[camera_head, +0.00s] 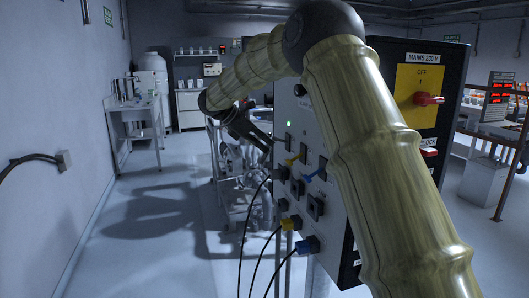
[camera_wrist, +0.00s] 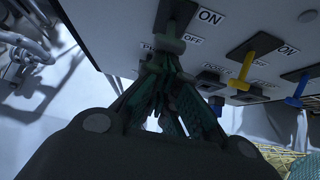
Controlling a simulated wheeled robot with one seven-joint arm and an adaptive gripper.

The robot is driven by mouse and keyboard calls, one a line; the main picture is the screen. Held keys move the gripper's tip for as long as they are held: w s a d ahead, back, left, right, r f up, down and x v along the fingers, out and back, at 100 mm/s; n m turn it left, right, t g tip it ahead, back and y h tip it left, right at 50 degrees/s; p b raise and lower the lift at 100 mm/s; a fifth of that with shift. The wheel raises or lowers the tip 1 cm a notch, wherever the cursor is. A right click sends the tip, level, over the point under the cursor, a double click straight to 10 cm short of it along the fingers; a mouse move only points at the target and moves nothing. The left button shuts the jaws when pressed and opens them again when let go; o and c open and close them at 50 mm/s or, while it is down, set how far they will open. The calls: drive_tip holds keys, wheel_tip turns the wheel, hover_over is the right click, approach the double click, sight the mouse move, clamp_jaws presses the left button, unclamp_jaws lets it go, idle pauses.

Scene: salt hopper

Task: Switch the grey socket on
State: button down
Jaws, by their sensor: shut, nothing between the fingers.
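The grey panel (camera_head: 312,130) carries a row of switches with black plates. In the wrist view, the leftmost switch (camera_wrist: 178,14) has a black plate between ON and OFF labels. In the head view my gripper (camera_head: 268,142) is at the panel's left edge. To its right are a yellow lever (camera_wrist: 247,62) and a blue lever (camera_wrist: 297,92).
A green lamp (camera_head: 289,124) glows on the panel. A red mains knob (camera_head: 427,99) is on the right face. A trolley (camera_head: 232,165) stands behind; floor is clear at left.

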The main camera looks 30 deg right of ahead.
drive_tip(key=shift+w+a, duration=0.1)
drive_tip(key=shift+r, duration=0.75)
drive_tip(key=shift+r, duration=0.15)
drive_tip(key=p+v, duration=0.2)
drive_tip(key=v, duration=0.7)
drive_tip(key=shift+r, duration=0.4)
